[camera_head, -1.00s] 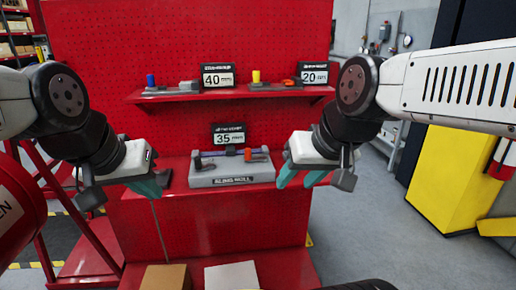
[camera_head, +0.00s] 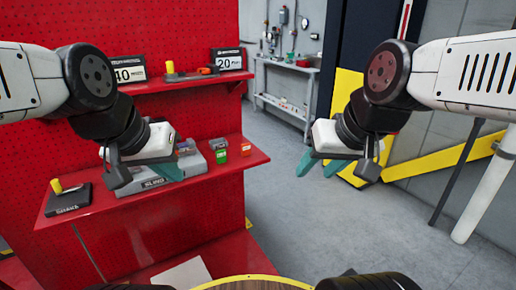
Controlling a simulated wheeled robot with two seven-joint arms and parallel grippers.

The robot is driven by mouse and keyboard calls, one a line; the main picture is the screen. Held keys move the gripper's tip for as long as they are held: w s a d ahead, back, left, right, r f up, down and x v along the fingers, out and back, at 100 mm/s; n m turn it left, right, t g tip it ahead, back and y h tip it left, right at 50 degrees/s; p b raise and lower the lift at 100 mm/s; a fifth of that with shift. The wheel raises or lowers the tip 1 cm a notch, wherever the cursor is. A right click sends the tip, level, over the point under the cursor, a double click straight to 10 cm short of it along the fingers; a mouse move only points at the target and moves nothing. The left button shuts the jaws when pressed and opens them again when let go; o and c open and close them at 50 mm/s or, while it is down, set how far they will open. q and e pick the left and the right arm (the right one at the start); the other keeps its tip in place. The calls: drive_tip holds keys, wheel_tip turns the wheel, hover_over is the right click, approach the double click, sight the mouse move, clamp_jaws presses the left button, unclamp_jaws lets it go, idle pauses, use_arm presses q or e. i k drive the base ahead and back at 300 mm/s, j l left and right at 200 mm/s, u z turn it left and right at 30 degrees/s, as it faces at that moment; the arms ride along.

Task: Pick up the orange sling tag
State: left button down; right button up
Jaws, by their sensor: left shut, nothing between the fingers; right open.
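No orange sling tag can be made out for certain. A grey block marked "SLING" (camera_head: 197,166) sits on the lower red shelf, partly hidden behind my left gripper (camera_head: 178,176). Small items on top of it are mostly covered by that arm. My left gripper is shut and empty in front of the block. My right gripper (camera_head: 318,168) is open and empty, right of the shelf over the floor.
The lower red shelf (camera_head: 95,212) also carries a dark stand with a yellow piece (camera_head: 68,198) at left. A round wooden top (camera_head: 252,284) is at the bottom. Grey floor (camera_head: 300,225) is open at right.

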sight(246, 148)
drive_tip(key=i+l+u, duration=0.65)
drive_tip(key=u, duration=0.2)
